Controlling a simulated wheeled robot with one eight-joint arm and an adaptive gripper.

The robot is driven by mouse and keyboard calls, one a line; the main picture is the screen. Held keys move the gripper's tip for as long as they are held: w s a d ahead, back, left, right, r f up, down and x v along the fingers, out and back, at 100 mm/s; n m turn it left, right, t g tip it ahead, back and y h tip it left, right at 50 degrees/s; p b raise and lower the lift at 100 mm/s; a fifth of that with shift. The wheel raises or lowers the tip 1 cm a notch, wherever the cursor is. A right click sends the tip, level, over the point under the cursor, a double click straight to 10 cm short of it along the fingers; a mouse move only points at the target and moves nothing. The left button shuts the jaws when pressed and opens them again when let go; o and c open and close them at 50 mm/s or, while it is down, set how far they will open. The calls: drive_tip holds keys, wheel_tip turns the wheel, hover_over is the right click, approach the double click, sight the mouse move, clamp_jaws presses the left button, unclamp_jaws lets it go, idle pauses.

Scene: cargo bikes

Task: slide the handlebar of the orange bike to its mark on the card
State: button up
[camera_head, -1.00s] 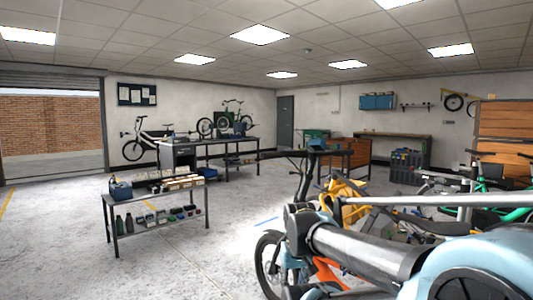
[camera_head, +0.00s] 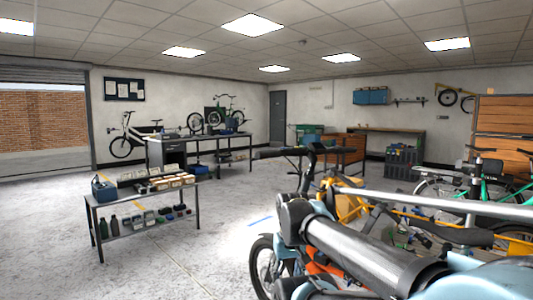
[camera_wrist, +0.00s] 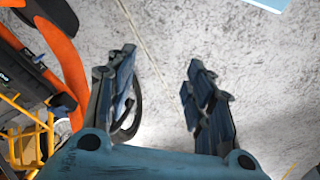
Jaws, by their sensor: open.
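The orange bike's frame (camera_wrist: 50,45) shows at the left of the wrist view. In the head view, a small orange part (camera_head: 326,268) shows low behind my arm. A dark handlebar (camera_head: 318,148) on a tall stem rises beyond my arm; it seems to belong to this bike, but my arm hides the join. My gripper (camera_wrist: 160,62) is open and empty, its fingers apart over pale concrete floor, to the right of the orange frame. A dark curved thing shows behind the left finger. I cannot make out the card or its mark.
A low bench (camera_head: 150,190) with boxes and bottles stands at left. A yellow-framed bike (camera_head: 350,205) stands close beyond my arm, and more bikes (camera_head: 465,190) crowd the right. A wooden-slat panel (camera_head: 505,125) stands behind them. The floor at centre-left is clear.

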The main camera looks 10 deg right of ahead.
drive_tip(key=w+r+m+g, duration=0.1)
drive_tip(key=w+r+m, duration=0.2)
drive_tip(key=w+r, duration=1.15)
drive_tip(key=w+r+m, duration=0.4)
drive_tip(key=w+r, duration=0.5)
drive_tip(key=r, duration=1)
drive_tip(key=w+r+m+g, duration=0.1)
drive_tip(key=w+r+m, duration=0.2)
drive_tip(key=w+r, duration=1.1)
drive_tip(key=s+f, duration=0.1)
drive_tip(key=f, duration=0.3)
drive_tip(key=s+f, duration=0.1)
drive_tip(key=f, duration=0.4)
drive_tip(key=s+f, duration=0.1)
drive_tip(key=f, duration=0.4)
drive_tip(key=shift+a+f, duration=0.15)
drive_tip(key=shift+a, duration=0.05)
drive_tip(key=shift+c, duration=0.6)
